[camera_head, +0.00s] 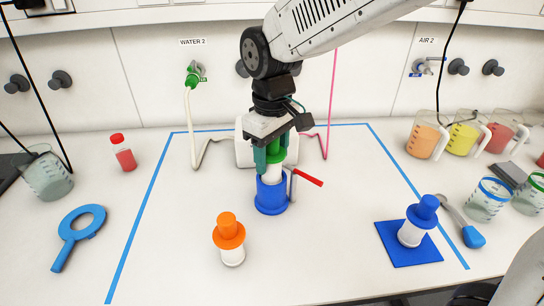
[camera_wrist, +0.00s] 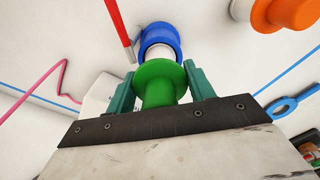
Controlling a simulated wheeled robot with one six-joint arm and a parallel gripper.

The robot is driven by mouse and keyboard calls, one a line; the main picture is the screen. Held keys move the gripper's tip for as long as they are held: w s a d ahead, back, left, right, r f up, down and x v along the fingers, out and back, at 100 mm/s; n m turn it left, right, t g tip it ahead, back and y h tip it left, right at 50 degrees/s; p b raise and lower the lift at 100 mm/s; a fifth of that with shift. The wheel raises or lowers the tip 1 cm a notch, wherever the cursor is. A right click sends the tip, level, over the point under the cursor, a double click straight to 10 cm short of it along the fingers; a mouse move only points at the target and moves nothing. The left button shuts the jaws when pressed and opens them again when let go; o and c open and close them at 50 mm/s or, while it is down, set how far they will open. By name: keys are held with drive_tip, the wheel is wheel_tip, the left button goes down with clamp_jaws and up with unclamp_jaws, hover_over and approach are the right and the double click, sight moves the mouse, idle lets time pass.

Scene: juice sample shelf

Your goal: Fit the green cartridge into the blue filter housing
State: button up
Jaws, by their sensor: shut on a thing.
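My gripper (camera_head: 272,155) is shut on the green cartridge, with one finger on each side of its green cap. The green cartridge (camera_wrist: 160,82) has a green flanged top and a white body, and points down at the blue filter housing. The blue filter housing (camera_head: 271,197) stands on the bench within the taped area. In the wrist view the housing's blue rim (camera_wrist: 158,33) surrounds the white lower body. The white body shows above the rim in the head view; how deep its lower end sits is hidden.
A red-handled lever (camera_head: 308,178) sticks out right of the housing. An orange-capped cartridge (camera_head: 230,238) stands in front. A blue-capped cartridge (camera_head: 419,221) stands on a blue mat (camera_head: 408,260) at right. A white box (camera_head: 245,151) is behind. Blue tape borders open bench.

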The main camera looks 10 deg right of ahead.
sight(281, 158)
drive_tip(key=shift+r, duration=1.1)
drive_tip(key=o, duration=1.1)
drive_tip(key=shift+o, duration=0.2)
wheel_tip(281, 158, up, 8)
drive_tip(key=shift+f, duration=0.2)
drive_tip(key=shift+s+d+f+m+g, duration=0.15)
drive_tip(key=shift+s+d+f+m, duration=0.1)
drive_tip(key=shift+s+d+f, duration=0.25)
drive_tip(key=shift+s+d+f+m+g, duration=0.15)
drive_tip(key=shift+s+d+f+m, duration=0.2)
drive_tip(key=shift+s, duration=0.25)
drive_tip(key=s+d+f+m+t, duration=0.2)
drive_tip(key=s+d+m, duration=0.5)
drive_tip(key=s+d, duration=1)
drive_tip(key=shift+d+f, duration=0.6)
drive_tip(key=shift+d, duration=0.4)
